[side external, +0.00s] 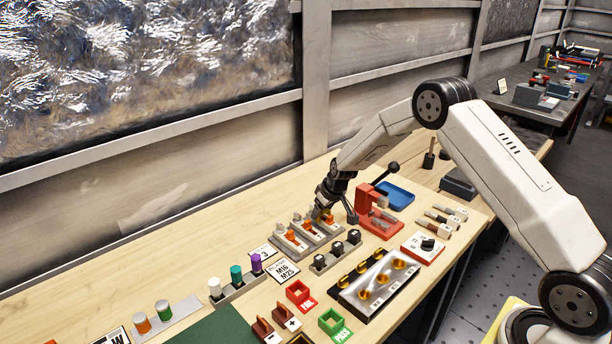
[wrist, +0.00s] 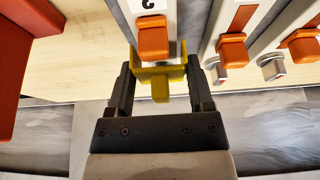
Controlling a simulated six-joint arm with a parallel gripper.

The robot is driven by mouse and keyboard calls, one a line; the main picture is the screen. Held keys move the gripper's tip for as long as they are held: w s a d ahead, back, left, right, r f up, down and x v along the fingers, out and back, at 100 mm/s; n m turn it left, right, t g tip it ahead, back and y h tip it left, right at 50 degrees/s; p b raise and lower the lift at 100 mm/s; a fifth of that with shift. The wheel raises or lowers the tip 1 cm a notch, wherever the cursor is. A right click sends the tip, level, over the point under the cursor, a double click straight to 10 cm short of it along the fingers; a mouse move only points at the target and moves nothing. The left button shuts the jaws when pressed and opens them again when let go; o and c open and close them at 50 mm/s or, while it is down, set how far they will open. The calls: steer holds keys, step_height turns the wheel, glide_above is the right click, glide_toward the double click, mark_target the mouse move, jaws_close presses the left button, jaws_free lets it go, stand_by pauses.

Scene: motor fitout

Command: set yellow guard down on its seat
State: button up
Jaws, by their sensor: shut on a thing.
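The yellow guard (wrist: 160,85) is between the two fingers of my gripper (wrist: 160,72) in the wrist view, and my gripper is shut on it. The guard sits right at the near end of a grey switch block (wrist: 173,20) with an orange lever (wrist: 152,38). Its upright sides flank the end of this block. I cannot tell whether it touches the block or hangs just above it. In the side view my gripper (side external: 322,214) points down over the rearmost block of the row, and only a little of the guard (side external: 317,214) shows.
Two more grey blocks with orange levers (wrist: 232,50) (wrist: 303,48) stand close on the right in the wrist view. A red press (side external: 368,202) stands close to my gripper, with a blue tray (side external: 396,195) behind. Black-knobbed parts (side external: 337,248) stand in front.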

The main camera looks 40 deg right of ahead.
steer(key=shift+f, duration=0.9)
steer(key=o, duration=1.2)
steer(key=shift+r, duration=0.1)
steer(key=shift+v, duration=3.6)
steer(key=shift+s+r, duration=0.15)
